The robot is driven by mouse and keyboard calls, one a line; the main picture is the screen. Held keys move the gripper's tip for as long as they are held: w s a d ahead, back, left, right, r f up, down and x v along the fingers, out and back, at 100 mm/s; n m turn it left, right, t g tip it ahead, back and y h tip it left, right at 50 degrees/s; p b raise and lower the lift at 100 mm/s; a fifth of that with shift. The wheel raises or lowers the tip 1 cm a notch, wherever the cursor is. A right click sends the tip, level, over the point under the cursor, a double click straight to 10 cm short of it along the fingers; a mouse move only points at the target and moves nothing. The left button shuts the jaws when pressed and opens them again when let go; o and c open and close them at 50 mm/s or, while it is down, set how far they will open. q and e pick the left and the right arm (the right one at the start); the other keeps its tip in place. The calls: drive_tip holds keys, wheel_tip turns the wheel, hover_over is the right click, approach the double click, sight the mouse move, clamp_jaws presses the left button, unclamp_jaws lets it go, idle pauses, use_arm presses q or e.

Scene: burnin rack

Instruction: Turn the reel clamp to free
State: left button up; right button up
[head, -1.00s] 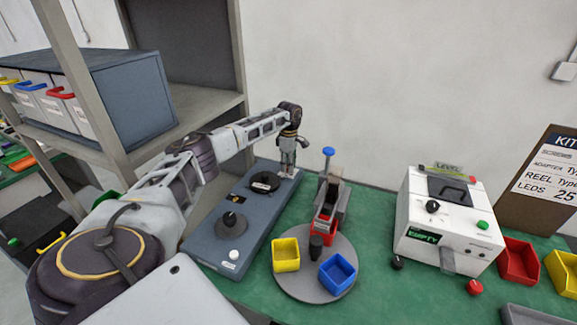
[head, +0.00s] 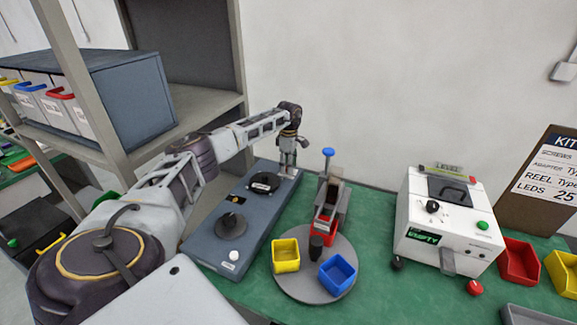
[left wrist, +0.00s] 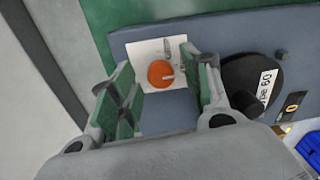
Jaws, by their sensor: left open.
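In the left wrist view a round orange knob (left wrist: 161,73) with a pale pointer sits on a white plate (left wrist: 146,50) at the end of the blue-grey panel (left wrist: 165,120). I take this knob to be the reel clamp; its lettering is not readable. My left gripper (left wrist: 165,78) is open, with its green-padded fingers on either side of the knob. No grip on it shows, and I cannot tell whether the fingers touch it. In the head view my left gripper (head: 288,160) is over the far end of the panel and hides the knob. My right gripper is not in view.
A black dial (left wrist: 252,82) is beside the gripper. The panel also carries a black knob (head: 231,225). A round turntable (head: 315,285) holds a yellow bin (head: 285,256) and a blue bin (head: 337,273). A white machine (head: 447,222) stands right. Grey shelving (head: 190,115) is at left.

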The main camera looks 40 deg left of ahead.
use_arm(q)
wheel_tip(320, 180, up, 12)
drive_tip(key=shift+w, duration=0.25)
idle(0.4)
drive_tip(key=shift+a+f, duration=0.1)
drive_tip(key=shift+f, duration=0.05)
idle(0.5)
